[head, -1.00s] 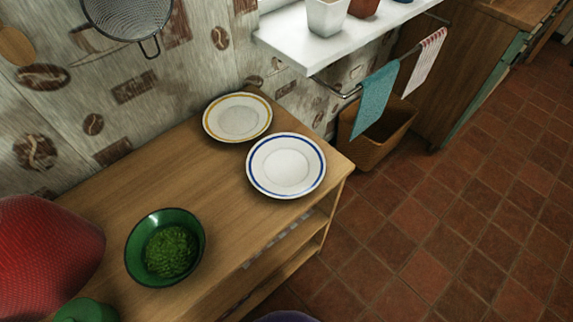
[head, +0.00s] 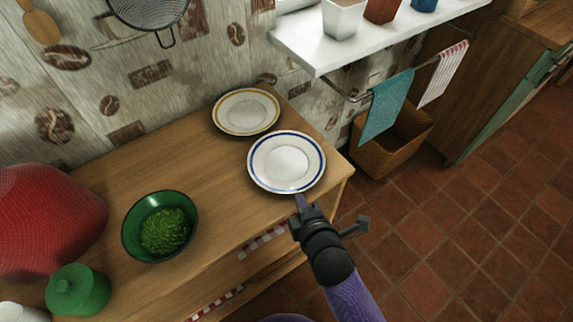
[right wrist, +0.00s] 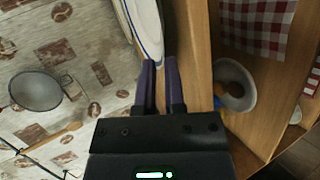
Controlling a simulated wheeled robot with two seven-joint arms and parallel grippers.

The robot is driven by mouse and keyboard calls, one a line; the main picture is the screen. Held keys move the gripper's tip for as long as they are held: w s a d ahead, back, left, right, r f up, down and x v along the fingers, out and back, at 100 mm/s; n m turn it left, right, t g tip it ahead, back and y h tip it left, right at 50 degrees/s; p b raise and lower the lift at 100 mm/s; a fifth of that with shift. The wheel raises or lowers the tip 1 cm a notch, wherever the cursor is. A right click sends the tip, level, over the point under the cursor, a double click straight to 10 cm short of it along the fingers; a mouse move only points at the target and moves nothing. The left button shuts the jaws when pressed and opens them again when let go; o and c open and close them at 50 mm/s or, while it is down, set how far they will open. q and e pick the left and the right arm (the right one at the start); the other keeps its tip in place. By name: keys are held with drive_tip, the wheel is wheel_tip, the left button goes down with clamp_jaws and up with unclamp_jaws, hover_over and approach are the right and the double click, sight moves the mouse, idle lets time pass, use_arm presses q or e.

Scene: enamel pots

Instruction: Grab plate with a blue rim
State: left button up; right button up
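The white plate with a blue rim (head: 286,161) lies flat near the right front corner of the wooden counter. Its edge also shows at the top of the right wrist view (right wrist: 146,28). My right gripper (head: 300,200) is at the plate's near edge, with its purple fingers pointing at the rim. In the right wrist view the fingers (right wrist: 160,72) stand a small gap apart, with the plate's edge just at their tips. Whether the tips touch the rim cannot be told. My left gripper is not in view.
A yellow-rimmed plate (head: 246,111) lies behind, near the wall. A green bowl (head: 133,225) with green contents, a green lidded pot (head: 78,290) and a red object (head: 45,220) stand to the left. A white shelf (head: 320,55) juts from the wall, with towels on a rail beneath.

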sight(293, 191)
drive_tip(key=b+x, duration=0.2)
drive_tip(key=x, duration=0.2)
drive_tip(key=shift+w+a+f, duration=0.2)
drive_tip(key=shift+f, duration=0.2)
drive_tip(key=shift+w, duration=0.1)
drive_tip(key=shift+r, duration=0.15)
clamp_jaws()
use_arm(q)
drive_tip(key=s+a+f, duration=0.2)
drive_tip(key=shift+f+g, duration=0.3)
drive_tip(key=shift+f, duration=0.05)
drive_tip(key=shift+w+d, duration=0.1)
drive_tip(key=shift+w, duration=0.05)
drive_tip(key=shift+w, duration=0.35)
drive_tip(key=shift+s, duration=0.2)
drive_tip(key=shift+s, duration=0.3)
